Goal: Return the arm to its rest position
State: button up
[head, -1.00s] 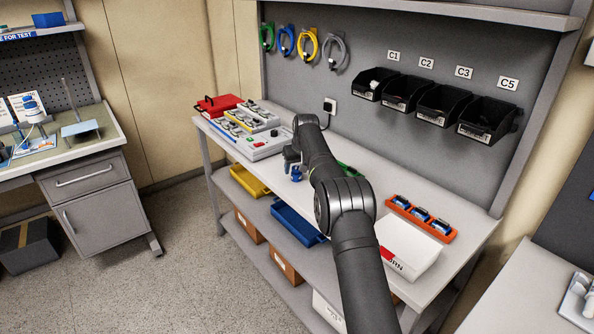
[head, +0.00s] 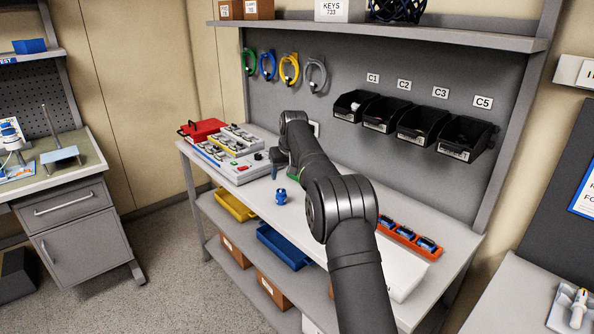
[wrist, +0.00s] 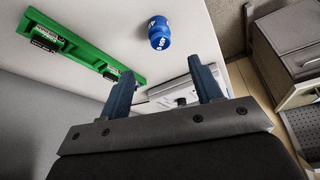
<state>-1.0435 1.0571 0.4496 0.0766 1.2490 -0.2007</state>
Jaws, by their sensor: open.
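My gripper (head: 279,165) is open and empty above the white workbench (head: 315,232). Its two blue-grey fingers also show spread apart in the wrist view (wrist: 163,78). A small blue cylinder (head: 281,198) with white marking stands on the bench, apart from the fingers. It also shows in the wrist view (wrist: 160,34), beyond the gap between the fingertips. My arm stretches across the bench in the head view and hides part of its top.
A green rack (wrist: 80,46) lies on the bench near the gripper. A grey instrument panel (head: 240,168) and red box (head: 203,130) stand at the left. An orange tray (head: 408,240) with blue items is right of my arm. Black bins (head: 425,127) hang on the back wall.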

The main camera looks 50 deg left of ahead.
aim_at(281, 191)
jog(key=x, duration=1.2)
jog(key=shift+f, duration=0.2)
notch_tip(281, 191, up, 2)
jog(key=shift+w, duration=0.1)
jog(key=shift+r, duration=0.45)
jog(key=shift+f, duration=0.15)
